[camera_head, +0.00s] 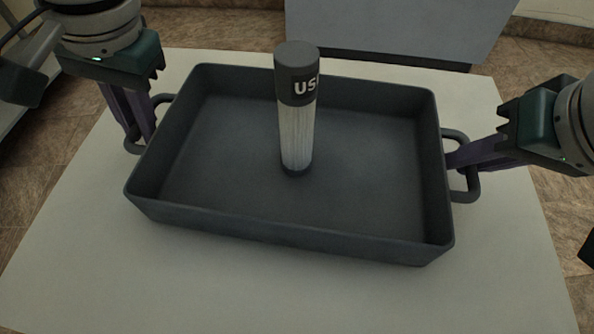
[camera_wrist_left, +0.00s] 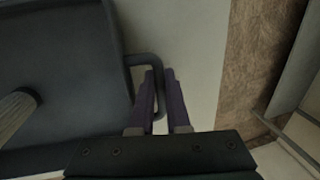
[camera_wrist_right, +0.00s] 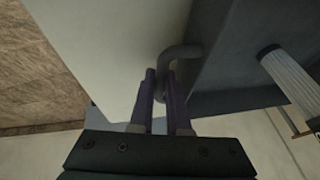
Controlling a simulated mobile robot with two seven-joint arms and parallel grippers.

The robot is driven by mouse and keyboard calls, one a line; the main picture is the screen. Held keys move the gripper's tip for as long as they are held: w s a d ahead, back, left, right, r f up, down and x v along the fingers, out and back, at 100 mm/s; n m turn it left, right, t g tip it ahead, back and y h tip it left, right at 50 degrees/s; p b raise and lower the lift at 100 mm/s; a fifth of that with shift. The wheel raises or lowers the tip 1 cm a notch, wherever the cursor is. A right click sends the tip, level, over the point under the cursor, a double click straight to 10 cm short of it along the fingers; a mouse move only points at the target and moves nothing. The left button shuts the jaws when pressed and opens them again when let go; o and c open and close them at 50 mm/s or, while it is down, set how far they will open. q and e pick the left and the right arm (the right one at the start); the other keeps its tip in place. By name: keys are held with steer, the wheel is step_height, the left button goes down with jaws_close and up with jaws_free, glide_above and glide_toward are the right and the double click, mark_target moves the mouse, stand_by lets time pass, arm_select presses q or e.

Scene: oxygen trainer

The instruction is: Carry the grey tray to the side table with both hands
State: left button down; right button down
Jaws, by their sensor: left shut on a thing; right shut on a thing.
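The grey tray (camera_head: 230,215) is a dark rectangular pan with a looped handle at each short end. It is over the white table top; I cannot tell whether it touches it. A cylinder (camera_head: 297,135) with a dark cap marked "US" and a pale ribbed body stands upright inside, near the middle. My left gripper (camera_head: 138,140) is shut on the tray's left handle, which also shows in the left wrist view (camera_wrist_left: 145,60). My right gripper (camera_head: 460,160) is shut on the right handle, also seen in the right wrist view (camera_wrist_right: 180,52).
The white table (camera_head: 110,250) lies under the tray, with bare top in front and at the sides. A grey surface (camera_head: 400,28) stands beyond its far edge, across a strip of brown tiled floor (camera_head: 215,30). More floor shows at both sides.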

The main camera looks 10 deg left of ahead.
arm_select(q)
steer(key=c, duration=0.9)
jaws_free()
steer(key=shift+f, duration=0.15)
arm_select(e)
steer(key=c, duration=0.9)
jaws_free()
steer(key=shift+f, duration=0.15)
